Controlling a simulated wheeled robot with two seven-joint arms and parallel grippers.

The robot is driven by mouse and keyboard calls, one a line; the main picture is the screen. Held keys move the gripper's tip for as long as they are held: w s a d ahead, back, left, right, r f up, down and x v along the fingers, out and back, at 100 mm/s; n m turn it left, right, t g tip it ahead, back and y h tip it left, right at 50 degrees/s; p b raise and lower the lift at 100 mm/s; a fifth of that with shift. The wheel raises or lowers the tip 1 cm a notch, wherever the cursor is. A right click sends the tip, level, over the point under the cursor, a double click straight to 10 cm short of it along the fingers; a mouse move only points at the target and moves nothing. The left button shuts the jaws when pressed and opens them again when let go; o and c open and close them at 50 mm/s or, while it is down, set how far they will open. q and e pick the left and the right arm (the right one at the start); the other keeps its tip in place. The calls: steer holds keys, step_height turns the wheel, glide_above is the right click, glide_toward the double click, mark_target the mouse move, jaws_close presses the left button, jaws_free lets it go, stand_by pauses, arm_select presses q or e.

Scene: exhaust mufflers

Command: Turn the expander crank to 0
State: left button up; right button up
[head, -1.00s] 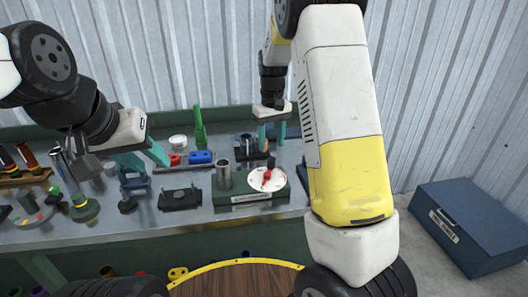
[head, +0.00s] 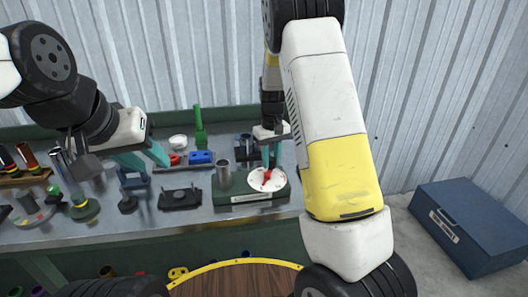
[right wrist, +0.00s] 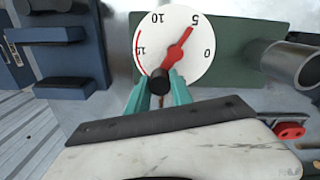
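The expander (head: 250,197) is a green block on the bench with a grey metal cylinder (head: 223,174) and a white dial. In the right wrist view the dial (right wrist: 198,62) carries 0, 5, 10 and 15. The red crank (right wrist: 176,55) has its pointer tip near 5 and a black knob (right wrist: 158,80) at its other end. My right gripper (right wrist: 159,82) is open, its teal fingers on either side of the knob; contact is unclear. In the head view the right gripper (head: 271,166) is over the dial. My left gripper (head: 156,166) is open and empty above the bench.
A blue toolbox (head: 470,222) is on the floor at right. A round wooden table (head: 235,280) is in front.

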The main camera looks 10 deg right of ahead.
jaws_close()
steer(key=m, duration=0.1)
steer(key=s+d+m, duration=0.1)
steer(key=m, duration=0.3)
steer(key=shift+s+d, duration=0.15)
steer(key=shift+d, duration=0.1)
steer(key=m, duration=0.1)
steer(key=s+m, duration=0.1)
steer(key=m, duration=0.1)
steer(key=shift+d, duration=0.2)
steer(key=shift+s+d+m, duration=0.1)
steer(key=shift+s+m, duration=0.2)
steer(key=shift+m, duration=0.7)
steer(key=shift+s+d+m, duration=0.1)
steer(key=shift+s+m, duration=0.2)
steer(key=shift+m, duration=0.7)
steer(key=o, duration=0.8)
jaws_free()
